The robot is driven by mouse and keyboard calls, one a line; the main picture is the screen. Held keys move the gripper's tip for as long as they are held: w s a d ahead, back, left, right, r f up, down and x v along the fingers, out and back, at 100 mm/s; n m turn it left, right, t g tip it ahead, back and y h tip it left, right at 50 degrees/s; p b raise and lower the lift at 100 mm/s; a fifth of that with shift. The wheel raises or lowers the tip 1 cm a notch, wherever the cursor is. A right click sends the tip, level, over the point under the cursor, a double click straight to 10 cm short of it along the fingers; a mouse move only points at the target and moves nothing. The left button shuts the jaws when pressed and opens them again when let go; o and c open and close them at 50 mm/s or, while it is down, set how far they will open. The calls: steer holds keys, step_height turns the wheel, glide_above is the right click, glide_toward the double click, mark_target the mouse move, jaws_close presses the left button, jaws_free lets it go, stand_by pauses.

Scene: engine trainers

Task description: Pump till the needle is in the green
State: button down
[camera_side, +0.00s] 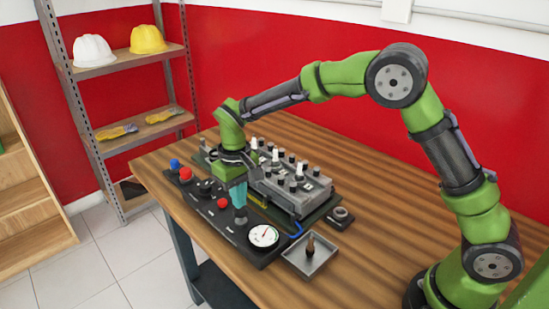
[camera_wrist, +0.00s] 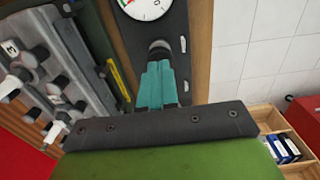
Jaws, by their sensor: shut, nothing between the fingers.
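My gripper (camera_side: 239,204) has teal fingers shut together with nothing between them, pointing down over the control panel. It also shows in the wrist view (camera_wrist: 160,66). Its tips are right above a dark round pump button (camera_side: 241,215), which shows just past the fingertips in the wrist view (camera_wrist: 160,46). I cannot tell whether they touch. A round white gauge (camera_side: 263,236) sits at the near end of the panel. It is cut off by the top edge of the wrist view (camera_wrist: 144,6). The needle is too small to read against the coloured marks.
The black panel (camera_side: 215,216) carries red knobs (camera_side: 222,203) and a blue one (camera_side: 174,163). A grey engine block (camera_side: 290,187) with several upright posts stands close behind the gripper. A square tray (camera_side: 311,259) with a brown peg lies near the gauge. The table's right side is clear.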

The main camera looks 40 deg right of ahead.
steer(key=shift+f, duration=1.45)
steer(key=shift+r, duration=1.6)
steer(key=shift+r, duration=2.55)
